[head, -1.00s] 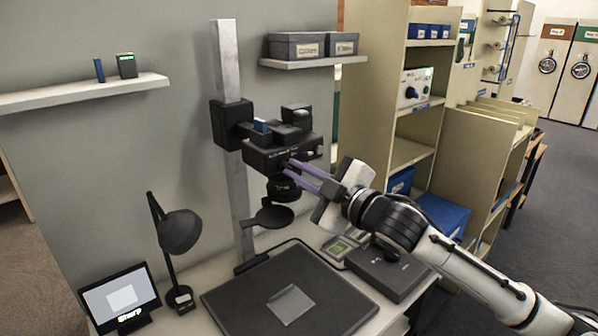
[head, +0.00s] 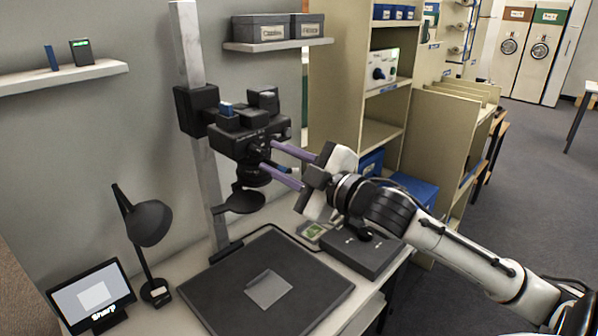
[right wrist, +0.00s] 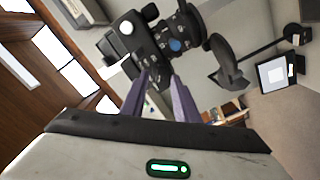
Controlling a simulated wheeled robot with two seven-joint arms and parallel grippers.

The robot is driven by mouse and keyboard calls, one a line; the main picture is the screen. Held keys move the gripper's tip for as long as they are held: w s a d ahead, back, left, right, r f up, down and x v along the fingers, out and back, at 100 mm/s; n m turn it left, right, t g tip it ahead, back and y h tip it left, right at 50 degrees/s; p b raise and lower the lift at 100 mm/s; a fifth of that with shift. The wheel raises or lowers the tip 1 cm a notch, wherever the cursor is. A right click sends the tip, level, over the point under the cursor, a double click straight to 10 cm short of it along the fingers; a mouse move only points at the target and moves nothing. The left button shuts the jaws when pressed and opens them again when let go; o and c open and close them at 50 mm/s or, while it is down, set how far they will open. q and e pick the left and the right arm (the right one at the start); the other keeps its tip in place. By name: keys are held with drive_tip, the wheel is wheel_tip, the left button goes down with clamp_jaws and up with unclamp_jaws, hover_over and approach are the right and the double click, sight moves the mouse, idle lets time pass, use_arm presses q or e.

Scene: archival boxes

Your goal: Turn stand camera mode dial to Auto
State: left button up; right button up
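The black stand camera (head: 245,143) hangs on a grey upright column (head: 207,165) above a dark baseboard. It also shows in the right wrist view (right wrist: 150,47), with a round blue part (right wrist: 175,45) and a pale round knob (right wrist: 126,27) on it. I cannot tell which part is the mode dial or read its setting. My right gripper (head: 268,156) has purple fingers pointing at the camera's right side. The fingers stand apart with nothing seen between them, their tips close to the camera body; contact is unclear. My left gripper is out of view.
The baseboard (head: 220,285) holds a pale sheet (head: 269,289). A desk lamp (head: 148,222) and a small screen (head: 92,296) reading "Sharp" stand left. A dark flat box (head: 362,250) lies under my right arm. Shelving (head: 385,135) stands behind it.

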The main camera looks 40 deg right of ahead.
drive_tip(key=s, duration=0.7)
drive_tip(key=shift+d+b, duration=0.25)
drive_tip(key=shift+b, duration=0.1)
drive_tip(key=s+a+f+m+g+h, duration=0.1)
drive_tip(key=s+f+m+g, duration=0.2)
drive_tip(key=f, duration=1.1)
drive_tip(key=s+f+m+g, duration=0.2)
drive_tip(key=f+m, duration=0.1)
drive_tip(key=f, duration=1.1)
drive_tip(key=s+a+f+m+g+y, duration=0.1)
drive_tip(key=s+a+f+g, duration=0.1)
drive_tip(key=s+a+f, duration=0.4)
drive_tip(key=s+a+f+m+g+y, duration=0.1)
drive_tip(key=s+a+f, duration=0.5)
drive_tip(key=a+f, duration=0.6)
drive_tip(key=shift+s+a+f+m+g, duration=0.15)
drive_tip(key=shift+s+a+m+g, duration=0.3)
drive_tip(key=shift+g, duration=0.35)
